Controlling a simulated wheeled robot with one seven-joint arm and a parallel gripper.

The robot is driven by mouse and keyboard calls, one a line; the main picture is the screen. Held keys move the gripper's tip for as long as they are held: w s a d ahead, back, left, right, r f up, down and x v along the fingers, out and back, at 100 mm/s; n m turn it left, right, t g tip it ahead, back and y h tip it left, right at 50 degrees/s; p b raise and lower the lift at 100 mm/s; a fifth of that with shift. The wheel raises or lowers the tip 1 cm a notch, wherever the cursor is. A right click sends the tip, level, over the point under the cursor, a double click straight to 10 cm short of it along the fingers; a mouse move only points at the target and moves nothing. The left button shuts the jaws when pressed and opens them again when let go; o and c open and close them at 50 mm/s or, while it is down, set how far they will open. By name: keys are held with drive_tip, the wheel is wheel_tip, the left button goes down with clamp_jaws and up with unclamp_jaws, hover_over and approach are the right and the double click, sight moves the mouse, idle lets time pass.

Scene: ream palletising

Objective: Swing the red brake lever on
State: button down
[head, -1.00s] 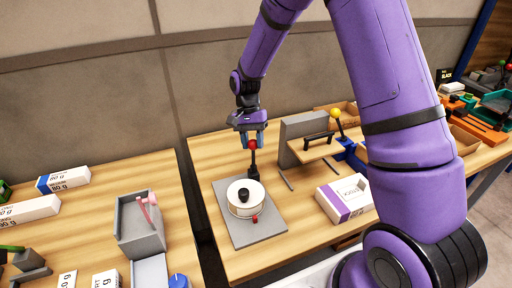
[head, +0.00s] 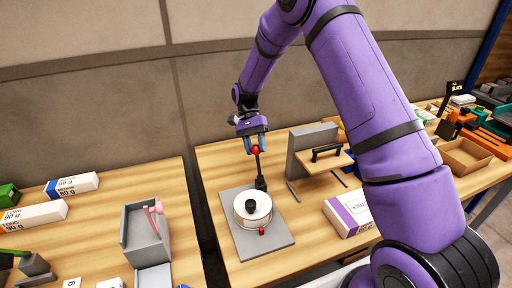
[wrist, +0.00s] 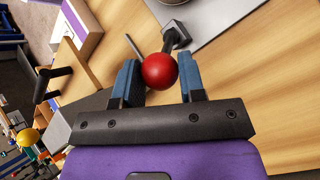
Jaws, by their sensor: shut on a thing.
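The brake lever has a red ball knob (head: 256,150) on a dark stem (head: 259,168). It stands at the back edge of a grey plate (head: 274,238) that carries a white round drum (head: 253,208) with a black knob on top. My gripper (head: 256,146) is at the red ball from above and behind, with the blue fingers on either side of it. In the wrist view the red ball (wrist: 159,71) sits between the two blue fingertips (wrist: 158,75), and the stem runs from it to a dark pivot at the plate. A small red piece (head: 262,231) shows at the drum's front.
A grey stand with a wooden board and black handle (head: 327,152) is right of the plate. A white and purple ream (head: 348,212) lies in front of it. A grey tray (head: 145,232) and more reams (head: 72,185) are on the left table, across a gap.

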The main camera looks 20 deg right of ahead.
drive_tip(key=shift+w, duration=0.1)
drive_tip(key=c, duration=0.7)
unclamp_jaws()
drive_tip(key=shift+f, duration=0.1)
drive_tip(key=shift+w, duration=0.1)
drive_tip(key=v, duration=1)
drive_tip(key=shift+w+r, duration=0.15)
drive_tip(key=shift+r, duration=0.2)
